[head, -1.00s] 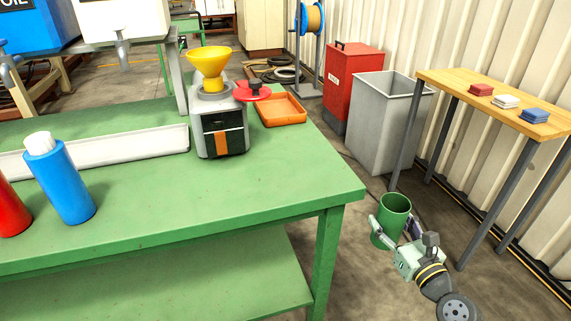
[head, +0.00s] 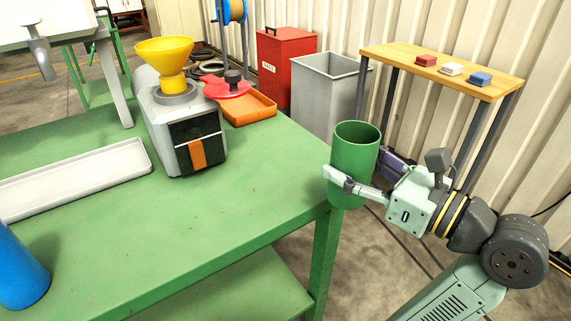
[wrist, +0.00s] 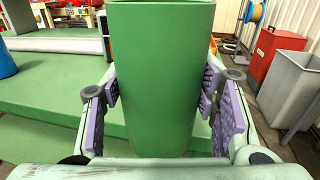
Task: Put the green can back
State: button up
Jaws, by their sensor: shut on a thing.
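The green can (head: 352,165) is upright and open at the top, held by my gripper (head: 362,185) at the right end of the green table. My gripper is shut around the can's sides. In the wrist view the can (wrist: 160,80) fills the middle, with the purple finger pads (wrist: 162,100) on both sides of it. The can appears beside or just over the table's right corner in the head view. I cannot tell its exact height above the table top.
The green table (head: 230,200) bears a grey machine (head: 160,125) with a yellow funnel (head: 165,55), an orange tray (head: 250,108), a long white tray (head: 70,185) and a blue bottle (head: 15,270). Its front right top is clear. A grey bin (head: 325,95) and wooden table (head: 440,68) stand behind.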

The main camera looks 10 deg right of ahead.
jog(key=shift+a+r, duration=0.1)
jog(key=shift+a, duration=0.05)
jog(key=shift+w+a+f+p, duration=0.15)
jog(key=shift+w+f, duration=0.65)
jog(key=shift+w, duration=1.8)
jog(key=shift+w+f+p, duration=0.2)
jog(key=shift+w+f, duration=0.65)
jog(key=shift+w, duration=1.8)
jog(key=shift+w+a+f+p, duration=0.15)
jog(key=shift+w+f, duration=0.65)
jog(key=shift+w, duration=1.8)
jog(key=shift+d+f, duration=0.1)
jog(key=shift+f, duration=0.1)
jog(key=o, duration=1.5)
jog(key=shift+c, duration=0.2)
jog(key=shift+r, duration=0.1)
